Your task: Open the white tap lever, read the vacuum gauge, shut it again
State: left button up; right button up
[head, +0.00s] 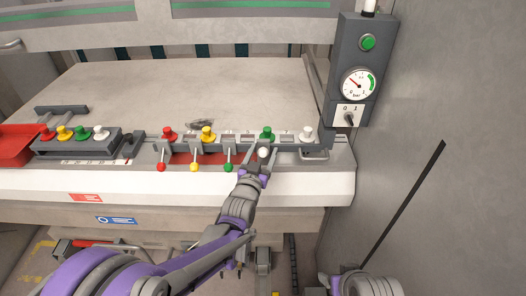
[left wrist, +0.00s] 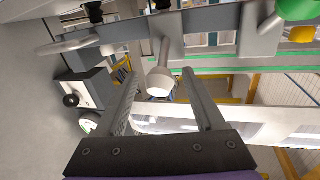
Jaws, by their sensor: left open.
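The white tap lever's ball knob (head: 263,153) is at the front of the tap row, at the right end of the lever line. My left gripper (head: 261,163) is open there, its tips around the knob. In the left wrist view the white knob (left wrist: 160,82) hangs on its grey rod between the two spread fingers, with a gap on each side. The round vacuum gauge (head: 359,85) is on the grey post at right; its red needle points to the upper left, and its exact value is too small to read.
Red (head: 161,167), yellow (head: 194,167) and green (head: 228,167) ball levers stand left of the white one. A black selector switch (head: 348,119) is below the gauge, a green button (head: 368,42) above it. A grey wall (head: 450,110) bounds the right side.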

pick_arm(q)
grip_shut()
dwell(0.4)
dwell(1.1)
